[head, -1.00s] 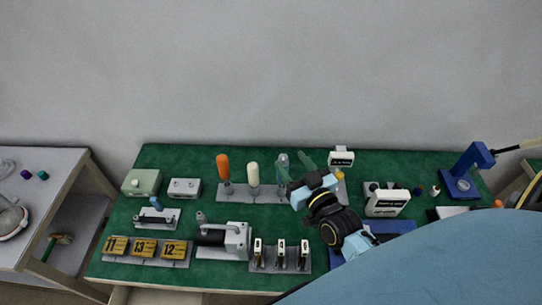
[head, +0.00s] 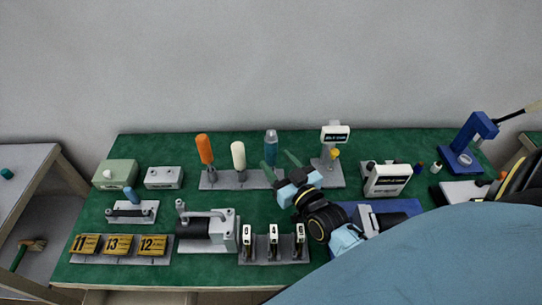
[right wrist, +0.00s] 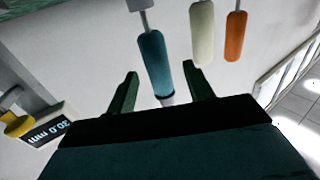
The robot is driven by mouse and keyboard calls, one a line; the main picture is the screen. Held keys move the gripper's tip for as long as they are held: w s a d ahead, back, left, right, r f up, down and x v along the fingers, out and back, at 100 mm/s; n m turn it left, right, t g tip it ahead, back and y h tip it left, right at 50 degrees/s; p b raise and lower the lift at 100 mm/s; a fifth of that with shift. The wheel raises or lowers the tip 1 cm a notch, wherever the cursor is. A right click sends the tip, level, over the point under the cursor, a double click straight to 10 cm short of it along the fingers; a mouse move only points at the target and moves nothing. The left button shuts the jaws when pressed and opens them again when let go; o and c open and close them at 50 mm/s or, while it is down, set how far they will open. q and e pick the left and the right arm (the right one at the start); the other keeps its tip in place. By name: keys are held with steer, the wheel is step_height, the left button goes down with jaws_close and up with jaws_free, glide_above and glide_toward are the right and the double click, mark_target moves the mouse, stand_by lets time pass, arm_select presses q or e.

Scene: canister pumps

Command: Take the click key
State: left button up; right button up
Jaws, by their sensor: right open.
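Three upright handled tools stand in a grey rack (head: 208,184): orange (head: 204,149), cream (head: 238,155) and teal (head: 271,144). The teal one, at the right end, is likely the click key; no label shows. My right gripper (head: 280,164) is open in front of the teal tool, its green fingers pointing toward the back of the bench. In the right wrist view the teal handle (right wrist: 154,62) shows between the two spread fingers (right wrist: 160,85), with no visible contact. The cream (right wrist: 202,32) and orange (right wrist: 236,36) handles hang to its right there. My left gripper is out of view.
A stand with a display (head: 335,133) is close right of the gripper. A white display box (head: 387,180) stands farther right. A cylinder device (head: 207,230) and a rack of small numbered units (head: 273,245) lie nearer the front. The wall behind is bare.

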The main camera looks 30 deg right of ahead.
mark_target(275, 156)
steer(key=w, duration=0.5)
steer(key=shift+w+d, duration=0.2)
steer(key=shift+d, duration=0.05)
steer(key=shift+w, duration=0.5)
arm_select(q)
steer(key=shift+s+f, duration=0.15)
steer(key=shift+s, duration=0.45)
